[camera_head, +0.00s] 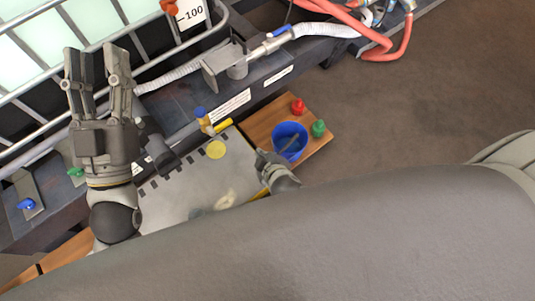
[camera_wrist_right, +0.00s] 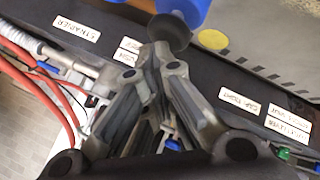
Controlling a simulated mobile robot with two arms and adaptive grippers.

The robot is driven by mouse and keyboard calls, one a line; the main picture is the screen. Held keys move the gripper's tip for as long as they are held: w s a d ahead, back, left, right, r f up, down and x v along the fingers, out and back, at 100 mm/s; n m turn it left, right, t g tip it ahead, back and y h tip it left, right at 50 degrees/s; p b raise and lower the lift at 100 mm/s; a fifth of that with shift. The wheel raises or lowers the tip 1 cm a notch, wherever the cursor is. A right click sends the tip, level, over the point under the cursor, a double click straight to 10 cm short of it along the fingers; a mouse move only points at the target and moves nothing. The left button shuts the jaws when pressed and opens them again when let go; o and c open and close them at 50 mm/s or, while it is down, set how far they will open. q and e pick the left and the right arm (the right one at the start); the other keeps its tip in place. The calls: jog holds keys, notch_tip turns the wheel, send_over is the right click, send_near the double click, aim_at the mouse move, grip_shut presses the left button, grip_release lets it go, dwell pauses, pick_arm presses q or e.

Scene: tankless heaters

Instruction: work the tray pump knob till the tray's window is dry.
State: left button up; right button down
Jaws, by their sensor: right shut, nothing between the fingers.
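A grey tray (camera_head: 180,190) with dark marks along its edge lies below the rail; its speckled surface also shows in the wrist view (camera_wrist_right: 290,22). A yellow disc (camera_head: 216,150) is near its far corner. I cannot tell a window or its wetness. A dark round knob-like part (camera_wrist_right: 170,32) is just beyond my right gripper's fingertips in the wrist view; contact is unclear, and I cannot tell whether it is the pump knob. My right gripper (camera_head: 262,157) is shut and empty, beside the blue tub (camera_head: 290,155). My left gripper (camera_head: 95,55) is open and empty above the rail.
A wooden board (camera_head: 262,125) carries the tub, a red piece (camera_head: 298,106) and a green piece (camera_head: 319,128). A blue-topped fitting (camera_head: 201,117) stands by the labelled rail (camera_head: 190,125). Orange hoses (camera_head: 372,45) lie at the top. Brown floor at right is open.

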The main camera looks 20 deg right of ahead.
jog(key=shift+f, duration=0.1)
jog(key=shift+r+p, duration=0.35)
jog(key=shift+p, duration=0.1)
jog(key=shift+r+p, duration=0.45)
jog(key=shift+p, duration=0.1)
jog(key=shift+r+p, duration=1.1)
jog(key=shift+p, duration=0.1)
pick_arm(q)
jog(key=s+a+f+g+y, duration=0.1)
jog(key=a+f+g+y, duration=0.1)
jog(key=f+g, duration=0.4)
jog(key=s+a+f+g+y, duration=0.1)
jog(key=f+g, duration=0.6)
jog(key=f, duration=0.7)
jog(key=shift+s+a+n+y, duration=0.2)
jog(key=shift+a+n+y, duration=0.15)
jog(key=shift+y, duration=0.45)
pick_arm(e)
jog(key=shift+r, duration=0.25)
